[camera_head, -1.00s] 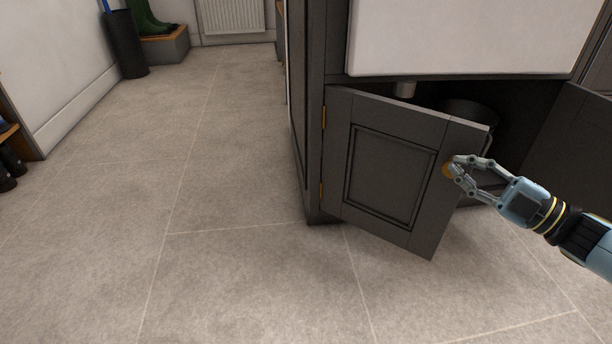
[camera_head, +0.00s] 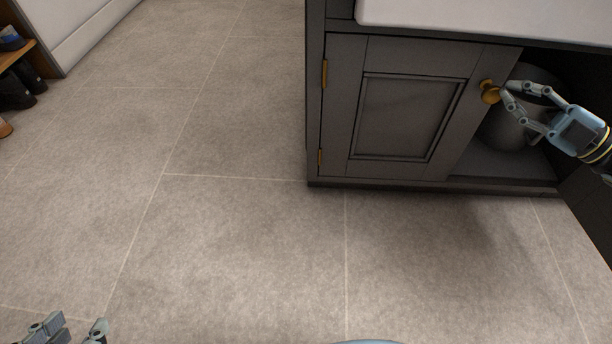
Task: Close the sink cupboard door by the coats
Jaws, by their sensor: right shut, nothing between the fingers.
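The dark grey left cupboard door (camera_head: 405,118) under the sink lies almost flush with the cabinet front. Its brass hinges are on its left edge. I cannot tell if a small gap is left. A round brass knob (camera_head: 489,92) sits near its upper right edge. My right gripper (camera_head: 508,94) is shut and empty, with its fingertips at the right side of the knob, touching or very close. My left gripper (camera_head: 76,330) is at the bottom left corner, partly cut off, over the floor and far from the door; its fingers are spread apart.
The white sink (camera_head: 480,18) overhangs the cabinet. The right half of the cupboard is open, with a grey rounded pot (camera_head: 507,130) inside. Another dark door panel (camera_head: 590,205) stands open at the right edge. Boots (camera_head: 20,85) sit on a rack at far left. The tiled floor is clear.

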